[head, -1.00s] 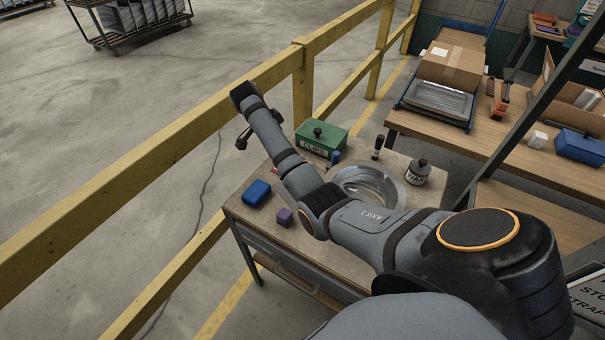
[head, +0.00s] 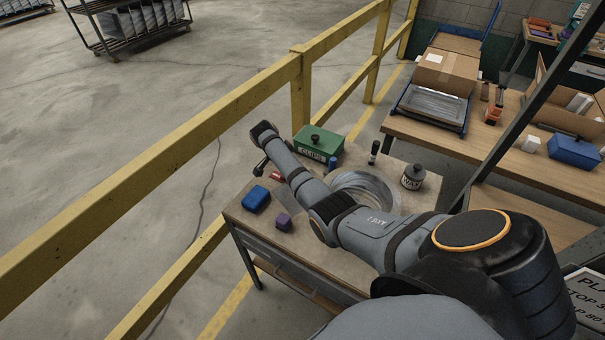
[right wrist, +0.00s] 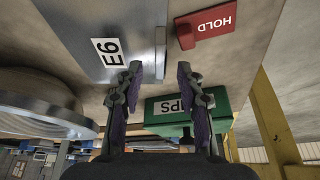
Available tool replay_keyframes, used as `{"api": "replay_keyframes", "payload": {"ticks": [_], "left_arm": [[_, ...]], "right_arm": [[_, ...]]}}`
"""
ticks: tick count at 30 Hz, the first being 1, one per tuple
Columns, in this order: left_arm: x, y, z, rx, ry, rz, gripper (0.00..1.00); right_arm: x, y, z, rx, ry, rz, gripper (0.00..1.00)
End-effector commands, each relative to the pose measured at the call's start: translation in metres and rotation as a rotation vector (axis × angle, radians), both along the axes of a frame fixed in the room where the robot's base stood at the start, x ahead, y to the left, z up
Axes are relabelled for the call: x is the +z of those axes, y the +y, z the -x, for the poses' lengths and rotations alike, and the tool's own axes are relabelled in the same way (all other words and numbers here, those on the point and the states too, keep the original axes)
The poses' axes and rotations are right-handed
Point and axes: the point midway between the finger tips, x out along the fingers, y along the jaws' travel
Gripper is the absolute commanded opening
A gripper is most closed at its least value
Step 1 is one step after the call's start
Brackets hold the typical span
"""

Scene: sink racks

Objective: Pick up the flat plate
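The flat plate (right wrist: 95,30) is a thin grey metal sheet with a white E6 label. It lies at the top of the right wrist view. In the head view part of the plate (head: 288,203) shows between the blue block and my right arm, which hides the rest. My right gripper (right wrist: 158,82) is open, its two fingers apart near the plate's edge with nothing visibly held. Whether the fingertips touch the plate I cannot tell. My left gripper is not in view.
A red HOLD tag (right wrist: 207,24) and a green CLIPS box (head: 318,142) are close to the gripper. A blue block (head: 256,198), purple cube (head: 284,222), shiny round coil (head: 378,190) and dark bottle (head: 412,177) stand on the bench. A yellow rail (head: 150,180) runs alongside.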

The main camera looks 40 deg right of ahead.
Motion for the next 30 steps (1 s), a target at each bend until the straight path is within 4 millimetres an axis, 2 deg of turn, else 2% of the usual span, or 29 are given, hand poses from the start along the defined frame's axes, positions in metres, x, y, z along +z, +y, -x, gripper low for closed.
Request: {"api": "replay_keyframes", "payload": {"ticks": [5,14,30], "left_arm": [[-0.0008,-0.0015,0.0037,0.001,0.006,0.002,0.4],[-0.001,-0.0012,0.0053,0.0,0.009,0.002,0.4],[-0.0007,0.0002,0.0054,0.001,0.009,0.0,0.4]], "right_arm": [[-0.0005,0.0,-0.0003,0.0,-0.001,0.0,0.38],[-0.0003,0.0002,-0.0003,0.0,-0.001,0.0,0.0],[0.0004,0.0001,-0.0006,0.0,-0.001,0.0,0.0]]}}
